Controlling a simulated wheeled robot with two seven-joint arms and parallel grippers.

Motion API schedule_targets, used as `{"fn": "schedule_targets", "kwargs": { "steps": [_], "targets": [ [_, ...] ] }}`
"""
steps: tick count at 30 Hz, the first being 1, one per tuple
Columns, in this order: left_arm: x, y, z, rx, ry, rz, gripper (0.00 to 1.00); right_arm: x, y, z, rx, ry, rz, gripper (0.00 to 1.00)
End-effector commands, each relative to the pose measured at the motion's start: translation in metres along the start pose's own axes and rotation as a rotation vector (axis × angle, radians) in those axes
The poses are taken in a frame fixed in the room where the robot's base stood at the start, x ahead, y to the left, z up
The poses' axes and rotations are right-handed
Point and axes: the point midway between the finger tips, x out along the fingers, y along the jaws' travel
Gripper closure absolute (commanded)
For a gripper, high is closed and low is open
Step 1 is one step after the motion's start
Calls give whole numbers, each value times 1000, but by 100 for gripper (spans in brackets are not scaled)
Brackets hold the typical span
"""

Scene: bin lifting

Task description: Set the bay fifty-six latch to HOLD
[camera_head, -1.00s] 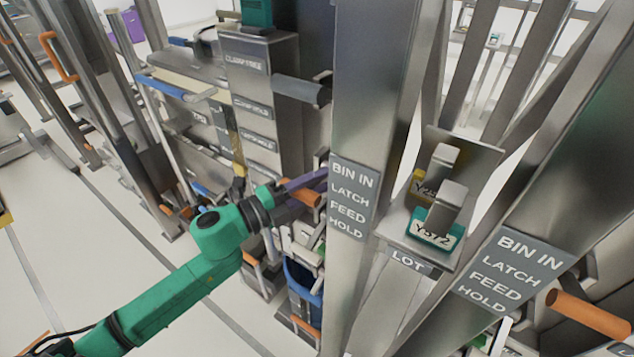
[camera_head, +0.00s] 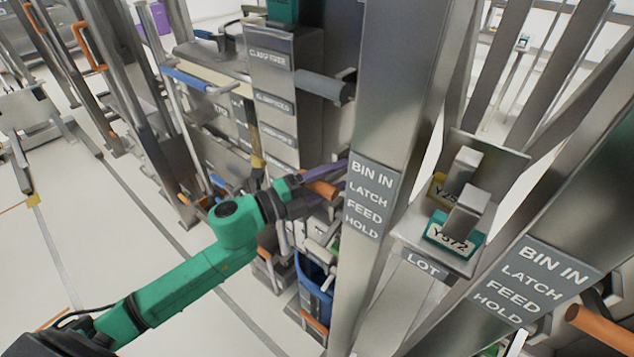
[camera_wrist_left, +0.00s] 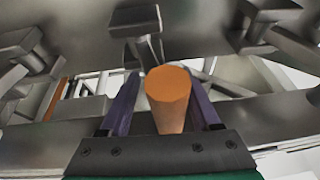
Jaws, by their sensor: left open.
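An orange latch handle (camera_head: 320,188) sticks out beside the left grey post, next to a sign (camera_head: 368,195) reading BIN IN, LATCH, FEED, HOLD. My left gripper (camera_head: 322,187) is at this handle. In the left wrist view the handle's orange end (camera_wrist_left: 169,100) stands between the two purple fingers of the open gripper (camera_wrist_left: 165,108), with a gap showing on the right side. The post partly hides the handle's base in the head view. No bay number is readable at this post. My right gripper is not in view.
A second sign (camera_head: 525,280) with the same words and another orange handle (camera_head: 597,328) are at the lower right. A LOT shelf (camera_head: 425,264) holds a teal tag (camera_head: 455,238) marked Y572. A blue bin (camera_head: 313,283) stands below my left gripper.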

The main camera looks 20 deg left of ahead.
Motion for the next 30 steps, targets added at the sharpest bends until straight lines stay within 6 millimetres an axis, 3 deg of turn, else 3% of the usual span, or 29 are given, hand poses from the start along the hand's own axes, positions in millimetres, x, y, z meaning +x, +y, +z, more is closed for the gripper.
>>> {"fn": "schedule_targets", "kwargs": {
  "steps": [8, 23, 30],
  "targets": [
    [-19, 6, 0, -3, -1, 4, 36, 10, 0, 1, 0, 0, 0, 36],
    [-88, 4, -1, -2, 0, 4, 36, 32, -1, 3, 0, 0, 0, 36],
    [-131, 2, 1, -3, -4, -1, 36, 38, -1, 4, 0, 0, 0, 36]
  ]
}}
